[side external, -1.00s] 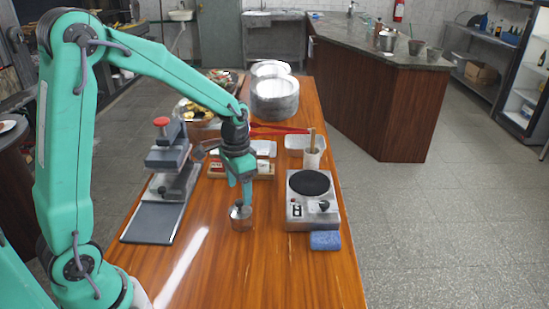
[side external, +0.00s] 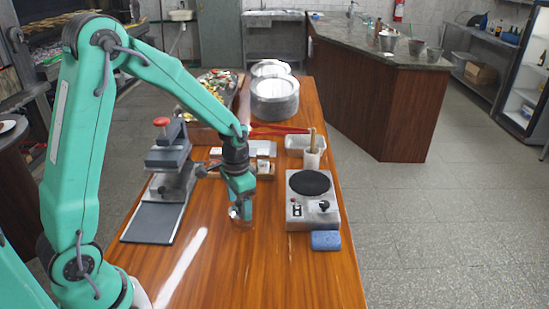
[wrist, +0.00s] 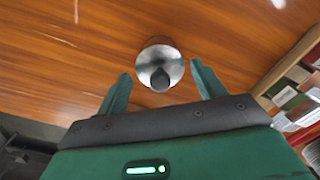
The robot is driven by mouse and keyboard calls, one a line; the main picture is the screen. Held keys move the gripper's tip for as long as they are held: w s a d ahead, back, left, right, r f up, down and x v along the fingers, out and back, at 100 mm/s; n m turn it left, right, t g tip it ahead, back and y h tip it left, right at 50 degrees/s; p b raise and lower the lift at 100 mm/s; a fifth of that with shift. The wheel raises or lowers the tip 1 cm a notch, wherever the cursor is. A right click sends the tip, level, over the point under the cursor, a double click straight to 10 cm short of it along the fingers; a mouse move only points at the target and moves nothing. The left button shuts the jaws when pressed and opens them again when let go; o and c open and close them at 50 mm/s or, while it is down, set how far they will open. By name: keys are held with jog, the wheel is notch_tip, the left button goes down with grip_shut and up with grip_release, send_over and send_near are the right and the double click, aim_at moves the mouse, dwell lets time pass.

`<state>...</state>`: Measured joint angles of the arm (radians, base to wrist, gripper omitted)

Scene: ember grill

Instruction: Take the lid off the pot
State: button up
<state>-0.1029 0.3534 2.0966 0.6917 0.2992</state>
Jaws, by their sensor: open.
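The small pot (side external: 241,223) stands upright on the wooden table, left of the hot plate. Its shiny round metal lid (wrist: 158,56) is on it, with a dark knob (wrist: 160,80) on top. My gripper (wrist: 161,70) is open, its two green fingers pointing toward the lid. In the wrist view the knob shows in the gap between the fingers, with neither finger seen touching it. In the side view my tilted gripper (side external: 242,208) is low at the pot and hides most of the lid and knob.
A hot plate (side external: 298,212) with a blue sponge (side external: 325,240) at its front is to the right. A grey press with a red knob (side external: 161,121) stands left. A tray of small boxes (side external: 265,170) is behind. The table front is clear.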

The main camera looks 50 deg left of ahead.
jog(key=shift+c, duration=0.4)
grip_shut()
jog(key=shift+f, duration=0.1)
jog(key=shift+s, duration=0.1)
jog(key=shift+r, duration=0.75)
notch_tip(320, 180, up, 2)
jog(key=shift+r, duration=0.2)
jog(key=s+d+r, duration=0.4)
jog(key=d+r, duration=0.3)
jog(key=d, duration=0.3)
jog(key=shift+s+d+r, duration=0.15)
jog(key=shift+s+d, duration=0.15)
jog(key=shift+s, duration=0.05)
